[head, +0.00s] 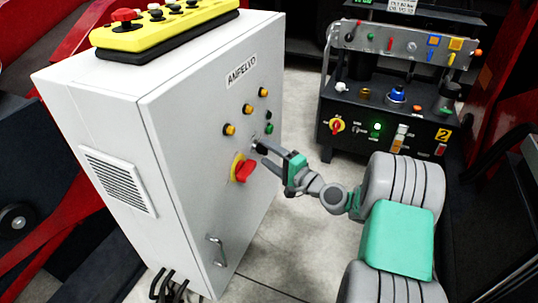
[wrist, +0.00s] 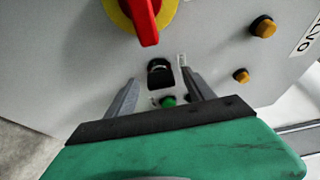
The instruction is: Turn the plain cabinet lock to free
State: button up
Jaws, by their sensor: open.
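A small dark round fitting with a metallic upper edge, apparently the plain cabinet lock (wrist: 160,70), sits on the grey cabinet face (wrist: 70,60) in the wrist view. My gripper (wrist: 159,80) is open, with one finger on each side of the lock in that view. I cannot tell whether either finger touches it. A small pale label is just right of the lock. Which way the lock is turned is not clear. In the head view my gripper (head: 259,145) reaches the cabinet front and largely hides the lock.
A red rotary switch (head: 244,171) on a yellow plate is close beside my gripper. Amber buttons (head: 247,109) and a green button (head: 269,128) are nearby. A handle (head: 217,251) is lower down. A black control box (head: 380,125) stands behind at right.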

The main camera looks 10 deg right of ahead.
jog(key=b+v, duration=0.1)
jog(key=v, duration=0.7)
jog(key=shift+b, duration=0.3)
jog(key=shift+a, duration=0.15)
jog(key=s+a+r+n+g+h+p, duration=0.2)
jog(key=a+r+n+g+p, duration=0.25)
jog(key=r+p, duration=0.45)
jog(key=s+a+r+n+g+h+p, duration=0.1)
jog(key=s+a+r+n+g+p, duration=0.35)
jog(key=p, duration=0.65)
jog(key=s+d+r+n+g+h+p, duration=0.1)
jog(key=s+d+r+h+p, duration=0.1)
jog(key=s+r+p, duration=0.4)
jog(key=s+d+r+n+g+h+p, duration=0.1)
jog(key=s+r+h+p, duration=0.3)
jog(key=r, duration=1.1)
jog(key=s+d+g+p, duration=0.1)
jog(key=s+p, duration=0.2)
jog(key=p, duration=0.3)
jog(key=shift+s+d+n+h, duration=0.15)
jog(key=shift+d+n+h, duration=0.15)
jog(key=shift+n, duration=0.1)
